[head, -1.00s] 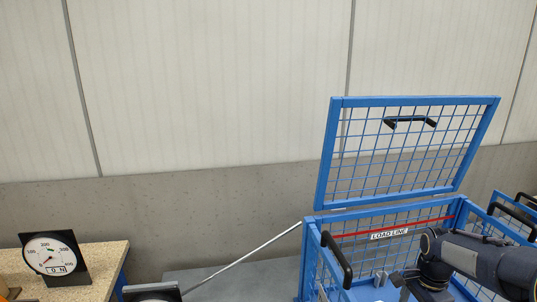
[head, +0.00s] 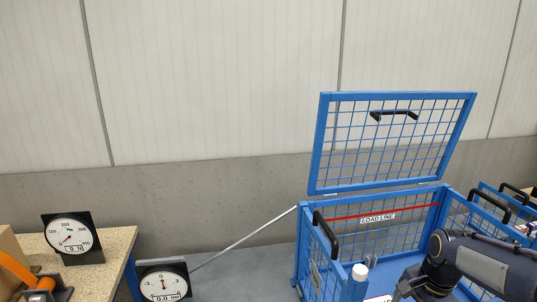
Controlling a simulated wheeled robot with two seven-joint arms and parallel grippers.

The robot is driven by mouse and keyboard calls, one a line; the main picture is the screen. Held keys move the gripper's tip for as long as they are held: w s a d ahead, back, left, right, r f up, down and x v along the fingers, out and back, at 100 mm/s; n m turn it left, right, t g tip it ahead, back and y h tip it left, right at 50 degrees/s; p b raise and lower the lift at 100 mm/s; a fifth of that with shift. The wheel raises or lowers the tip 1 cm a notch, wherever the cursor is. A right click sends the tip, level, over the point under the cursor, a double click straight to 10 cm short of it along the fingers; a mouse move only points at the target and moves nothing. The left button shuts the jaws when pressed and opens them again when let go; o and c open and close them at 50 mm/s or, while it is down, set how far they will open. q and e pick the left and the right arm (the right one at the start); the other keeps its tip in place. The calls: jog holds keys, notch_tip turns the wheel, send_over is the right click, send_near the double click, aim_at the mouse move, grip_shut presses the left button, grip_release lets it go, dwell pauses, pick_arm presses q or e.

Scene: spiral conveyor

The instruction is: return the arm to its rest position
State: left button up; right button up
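My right arm (head: 485,262) comes in from the lower right, over a blue wire-mesh cage. My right gripper (head: 404,288) points down at the cage's front, near the bottom edge of the picture. Its fingertips are partly cut off, so I cannot tell whether it is open or holds anything. My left gripper is not in view. The cage (head: 325,235) has its mesh lid (head: 316,145) raised. A red line with a "LOAD LINE" label (head: 378,218) runs along its back wall. A pale upright thing with a white top (head: 359,272) shows left of the gripper.
A speckled table (head: 110,245) at the left bears a dial gauge (head: 68,232) and an orange roll (head: 14,268). A second gauge (head: 163,283) stands lower, by a slanting metal rod (head: 245,237). More blue mesh frames (head: 490,190) stand at the right. Grey floor lies left of the cage.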

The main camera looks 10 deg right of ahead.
jog(key=s+a+r+n+t+y+p, duration=0.1)
jog(key=s+a+r+n+t+y, duration=0.2)
jog(key=s+a+n, duration=1)
jog(key=s+a+r+t, duration=0.1)
jog(key=s+a+r, duration=0.1)
jog(key=s+a, duration=0.1)
jog(key=shift+a, duration=0.15)
